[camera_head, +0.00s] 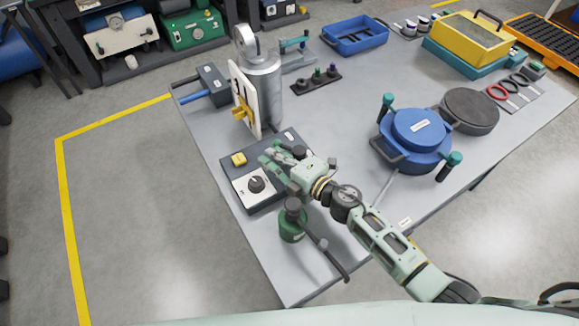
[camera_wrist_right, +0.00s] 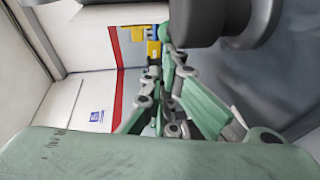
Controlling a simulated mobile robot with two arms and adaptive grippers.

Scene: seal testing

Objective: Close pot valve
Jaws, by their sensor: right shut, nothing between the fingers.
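A grey metal cylinder (camera_head: 262,85) with a round gauge on top stands upright at the left of the table. A white panel (camera_head: 242,90) is upright at its front, with a yellow valve handle (camera_head: 240,112) on it. The handle appears in the wrist view (camera_wrist_right: 154,48) just beyond my fingers, beside a red stripe. My right gripper (camera_head: 268,152) is shut and empty, over the dark control box, a little below and right of the handle. A blue lidded pot (camera_head: 420,128) with teal-handled clamps stands right of centre. My left gripper is out of view.
The control box (camera_head: 238,190) has a yellow button and a black knob. A green bottle-like device (camera_head: 292,222) with a lever stands near the front edge, close to my right arm. A dark round disc (camera_head: 470,110) lies beside the pot. The table middle is mostly clear.

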